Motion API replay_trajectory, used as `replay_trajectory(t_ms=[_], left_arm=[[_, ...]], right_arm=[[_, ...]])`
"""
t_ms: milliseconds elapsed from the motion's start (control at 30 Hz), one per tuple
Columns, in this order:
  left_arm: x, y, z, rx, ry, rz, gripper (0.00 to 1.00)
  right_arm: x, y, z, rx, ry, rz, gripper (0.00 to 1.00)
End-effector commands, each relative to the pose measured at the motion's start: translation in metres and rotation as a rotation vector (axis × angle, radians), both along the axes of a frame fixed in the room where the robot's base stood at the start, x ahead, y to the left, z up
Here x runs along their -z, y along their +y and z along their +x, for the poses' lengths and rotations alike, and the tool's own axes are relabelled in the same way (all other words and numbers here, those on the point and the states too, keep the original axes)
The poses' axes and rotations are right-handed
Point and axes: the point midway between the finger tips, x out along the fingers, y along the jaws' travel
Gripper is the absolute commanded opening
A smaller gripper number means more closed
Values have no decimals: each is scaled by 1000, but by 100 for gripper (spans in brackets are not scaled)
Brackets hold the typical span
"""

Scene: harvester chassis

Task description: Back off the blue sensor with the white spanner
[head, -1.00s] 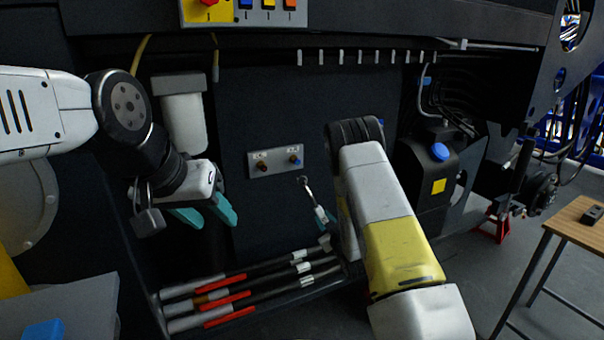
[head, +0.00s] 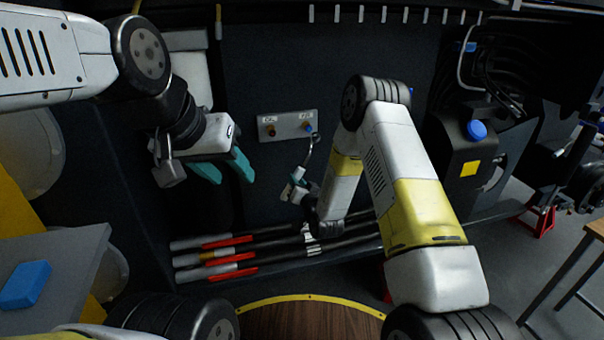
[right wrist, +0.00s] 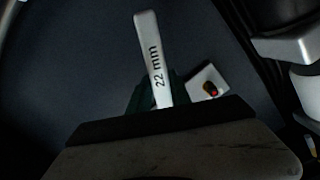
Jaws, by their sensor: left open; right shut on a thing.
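The blue sensor (head: 309,127) sits at the right of a small grey plate (head: 290,119) on the dark chassis wall. A brown-gold sensor (head: 271,130) sits at its left. My right gripper (head: 302,178) is shut on the spanner (head: 309,153), below the plate. The spanner's pale head reaches up to just below and right of the blue sensor; I cannot tell whether it is around it. In the right wrist view the spanner (right wrist: 157,65) shows a silver-white shaft marked 22 mm. My left gripper (head: 225,170) is open and empty, left of the plate.
Several grey-and-red bars (head: 215,259) lie low along the chassis below the plate. A black unit with a blue cap (head: 477,130) stands at right. A blue block (head: 25,285) lies on a grey surface at lower left.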

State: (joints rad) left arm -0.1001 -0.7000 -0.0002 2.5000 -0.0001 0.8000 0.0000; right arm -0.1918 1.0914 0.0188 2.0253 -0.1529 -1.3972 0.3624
Motion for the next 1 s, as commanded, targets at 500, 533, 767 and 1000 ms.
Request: replay_trajectory(t_ms=[500, 533, 767, 1000], left_arm=[[0, 0, 0, 0, 0, 0, 46], [0, 0, 0, 0, 0, 0, 46], [0, 0, 0, 0, 0, 0, 46], [0, 0, 0, 0, 0, 0, 46]], right_arm=[[-1, 13, 40, 0, -5, 0, 0], [-1, 14, 43, 0, -5, 0, 0], [0, 15, 45, -1, -2, -1, 0], [-1, 15, 45, -1, -2, -1, 0]])
